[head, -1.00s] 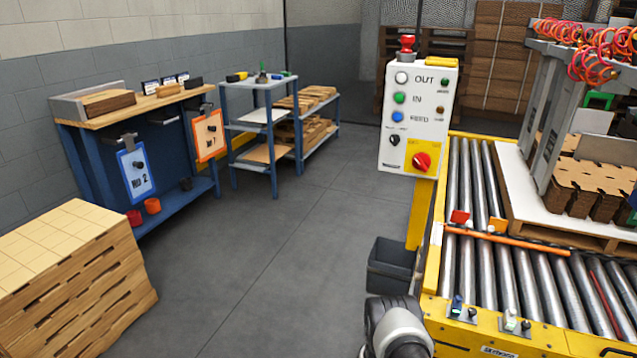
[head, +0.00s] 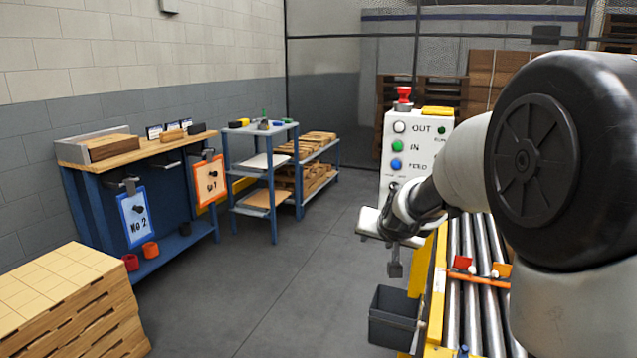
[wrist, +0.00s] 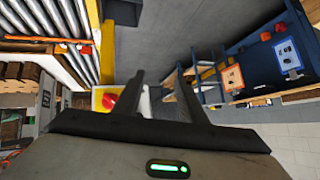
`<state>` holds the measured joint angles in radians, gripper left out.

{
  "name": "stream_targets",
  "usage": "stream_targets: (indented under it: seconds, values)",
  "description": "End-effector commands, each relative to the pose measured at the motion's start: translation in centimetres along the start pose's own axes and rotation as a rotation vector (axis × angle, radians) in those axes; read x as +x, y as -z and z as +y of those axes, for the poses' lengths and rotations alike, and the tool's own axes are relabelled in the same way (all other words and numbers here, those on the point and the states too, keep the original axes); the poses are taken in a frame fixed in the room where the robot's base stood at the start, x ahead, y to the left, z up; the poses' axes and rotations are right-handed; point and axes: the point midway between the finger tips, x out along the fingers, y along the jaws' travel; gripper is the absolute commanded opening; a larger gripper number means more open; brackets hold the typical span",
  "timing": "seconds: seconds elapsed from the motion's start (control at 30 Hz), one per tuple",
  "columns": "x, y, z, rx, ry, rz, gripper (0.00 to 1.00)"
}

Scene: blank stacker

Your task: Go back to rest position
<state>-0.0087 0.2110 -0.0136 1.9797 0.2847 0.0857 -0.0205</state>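My gripper (head: 393,266) hangs in the middle right of the head view, in front of the lower part of the control panel (head: 405,140) and above the floor. In the wrist view my gripper (wrist: 159,77) shows two dark fingers spread apart with nothing held between them. My arm fills the right side of the head view and hides much of the roller conveyor (head: 470,240) and the panel's lower part. The panel's red knob (wrist: 110,101) shows beside the fingers in the wrist view.
A grey bin (head: 393,318) stands on the floor below my gripper, by the yellow conveyor frame. A blue workbench (head: 175,245) and shelves (head: 262,170) line the left wall. A pallet stack (head: 75,305) stands front left. The middle floor is clear.

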Motion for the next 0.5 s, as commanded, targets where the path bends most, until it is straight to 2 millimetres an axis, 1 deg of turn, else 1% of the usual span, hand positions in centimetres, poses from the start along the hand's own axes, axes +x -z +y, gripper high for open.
stream_targets:
  seconds: [0.03, 0.07, 0.1, 0.17, 0.2, 0.3, 0.4, 0.5]
  values:
    - [-3.5, -0.5, -0.4, -0.022, 0.011, -0.021, 0.38]
    - [-5.3, -1.1, -0.5, -0.037, 0.015, -0.043, 0.38]
    - [-7.7, -2.1, -0.5, -0.056, 0.019, -0.069, 0.38]
    - [-11.2, -3.8, -0.4, -0.086, 0.021, -0.11, 0.38]
    - [-13.4, -5.1, -0.1, -0.107, 0.02, -0.137, 0.38]
    - [-18.2, -8.4, 0.7, -0.15, 0.01, -0.199, 0.38]
    - [-21.7, -11.4, 1.6, -0.183, -0.004, -0.248, 0.38]
    - [-24.3, -14.0, 2.6, -0.208, -0.02, -0.286, 0.38]
